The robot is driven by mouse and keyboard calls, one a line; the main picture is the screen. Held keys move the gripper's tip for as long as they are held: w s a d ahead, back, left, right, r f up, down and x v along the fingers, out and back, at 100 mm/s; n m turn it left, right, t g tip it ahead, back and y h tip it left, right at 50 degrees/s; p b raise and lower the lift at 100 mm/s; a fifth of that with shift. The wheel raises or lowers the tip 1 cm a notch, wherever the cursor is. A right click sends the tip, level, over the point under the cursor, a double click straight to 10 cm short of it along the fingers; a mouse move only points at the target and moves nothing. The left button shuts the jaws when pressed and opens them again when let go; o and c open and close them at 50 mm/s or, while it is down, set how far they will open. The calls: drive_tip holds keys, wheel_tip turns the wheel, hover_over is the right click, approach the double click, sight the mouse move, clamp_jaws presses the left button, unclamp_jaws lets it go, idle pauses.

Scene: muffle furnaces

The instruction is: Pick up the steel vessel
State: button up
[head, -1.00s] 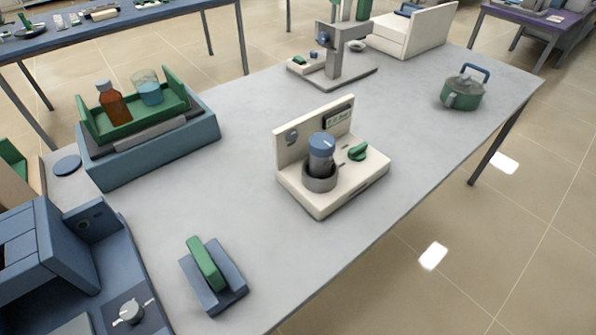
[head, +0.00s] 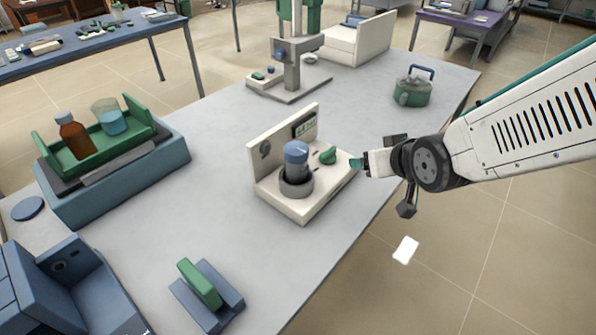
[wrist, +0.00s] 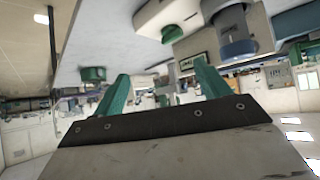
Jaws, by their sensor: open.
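A blue-capped vessel (head: 296,158) with a grey body stands upright in the round grey collar of a cream device (head: 322,201) on the grey table. It is the thing that looks most like the steel vessel. In the wrist view the vessel (wrist: 235,40) shows at upper right, with the device's green knob (wrist: 172,33) to its left. My gripper (head: 361,166) has green fingers and comes in from the right, beside the device's right end, apart from the vessel. In the wrist view my gripper (wrist: 160,85) is open with nothing between its fingers.
A green pot (head: 412,93) with a blue handle stands at the table's far right. A stand (head: 292,70) is behind the device. A green tray (head: 95,150) with a bottle and beaker sits left. A blue holder (head: 207,305) with a green block is in front. The table between is clear.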

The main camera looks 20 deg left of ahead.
sight(296, 163)
drive_tip(key=a+f+n+y, duration=0.1)
drive_tip(key=a, duration=0.3)
drive_tip(key=s+a+f+y, duration=0.1)
drive_tip(key=a+f, duration=0.1)
drive_tip(key=a, duration=0.2)
drive_tip(key=s+a+f+n+t+y, duration=0.1)
drive_tip(key=a+f+y, duration=0.1)
drive_tip(key=a, duration=0.2)
drive_tip(key=shift+s+a+n, duration=0.2)
drive_tip(key=shift+a+n, duration=0.1)
drive_tip(key=shift+a, duration=0.05)
drive_tip(key=x, duration=0.7)
drive_tip(key=shift+a+f, duration=0.1)
drive_tip(key=shift+a, duration=0.4)
drive_tip(key=c, duration=1.5)
